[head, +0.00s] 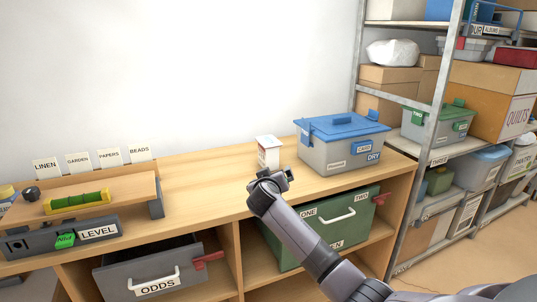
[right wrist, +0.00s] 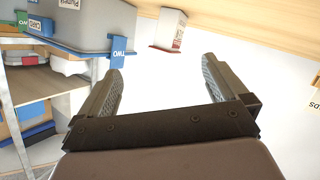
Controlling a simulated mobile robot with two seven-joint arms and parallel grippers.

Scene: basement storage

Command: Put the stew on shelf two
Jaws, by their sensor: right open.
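A small white carton (head: 268,153) with red print stands upright on the wooden counter, left of the blue-lidded box. Its print is too small to read, so I cannot tell whether it is the stew. It also shows upside down at the top of the right wrist view (right wrist: 169,31). My right gripper (head: 270,182) is in front of the carton, apart from it. In the right wrist view its jaws (right wrist: 162,68) are open with nothing between them. A metal shelf rack (head: 431,120) stands at the right; a label there reads THREE. My left gripper is not in view.
A grey box with a blue lid (head: 343,124) stands right of the carton. A green drawer (head: 320,221) and a grey ODDS drawer (head: 150,272) sit below the counter. A level (head: 60,239) is at the left. The counter's middle is clear.

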